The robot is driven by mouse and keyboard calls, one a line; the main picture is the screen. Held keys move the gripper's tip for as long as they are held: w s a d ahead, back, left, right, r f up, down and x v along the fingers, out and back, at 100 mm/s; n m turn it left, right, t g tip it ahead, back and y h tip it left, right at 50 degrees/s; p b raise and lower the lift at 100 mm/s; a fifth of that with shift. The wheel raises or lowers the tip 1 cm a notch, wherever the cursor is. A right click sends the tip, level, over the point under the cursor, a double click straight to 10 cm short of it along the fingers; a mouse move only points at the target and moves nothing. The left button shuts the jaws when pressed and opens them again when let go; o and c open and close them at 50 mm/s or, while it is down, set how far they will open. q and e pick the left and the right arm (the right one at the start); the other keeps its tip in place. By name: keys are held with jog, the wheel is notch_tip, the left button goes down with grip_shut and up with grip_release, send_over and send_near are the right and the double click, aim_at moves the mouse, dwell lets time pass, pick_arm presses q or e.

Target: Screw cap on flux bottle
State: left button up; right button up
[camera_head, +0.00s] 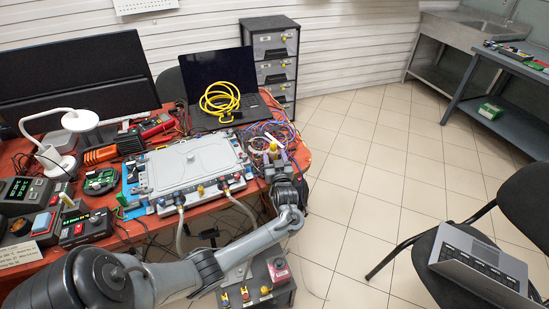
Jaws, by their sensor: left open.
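My left gripper (279,162) is at the right end of the workbench, its arm reaching in from the lower left. It is open. A small item with a yellowish top (273,148) shows right at its fingertips; it may be the flux bottle or its cap, but it is too small to tell. I cannot tell whether the fingers touch it. No separate cap can be made out. My right gripper is not in view.
The red workbench (33,266) is crowded. A grey coolant plate (190,165) with hoses lies left of the gripper. Behind are a laptop (222,85) with a coiled yellow cable (216,100) and tangled wires (279,127).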

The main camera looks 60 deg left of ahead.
pick_arm(q)
jog(key=p+v, duration=0.3)
jog(key=v, duration=0.9)
jog(key=shift+d, duration=0.1)
jog(key=s+d+f+m+t+h, duration=0.1)
jog(key=s+d+f+m+h, duration=0.1)
jog(key=d+f+m+h, duration=0.5)
jog(key=s+d+m+t+h, duration=0.1)
jog(key=d+h, duration=0.5)
jog(key=d, duration=0.5)
jog(key=s+d+r+m+g+h, duration=0.1)
jog(key=s+d+m, duration=0.3)
jog(key=s, duration=0.5)
jog(key=s+d+r+m+g+h, duration=0.2)
jog(key=s+d+m+g+h, duration=0.1)
jog(key=s+d, duration=0.4)
jog(key=shift+s+m+g, duration=0.4)
jog(key=shift+s, duration=0.55)
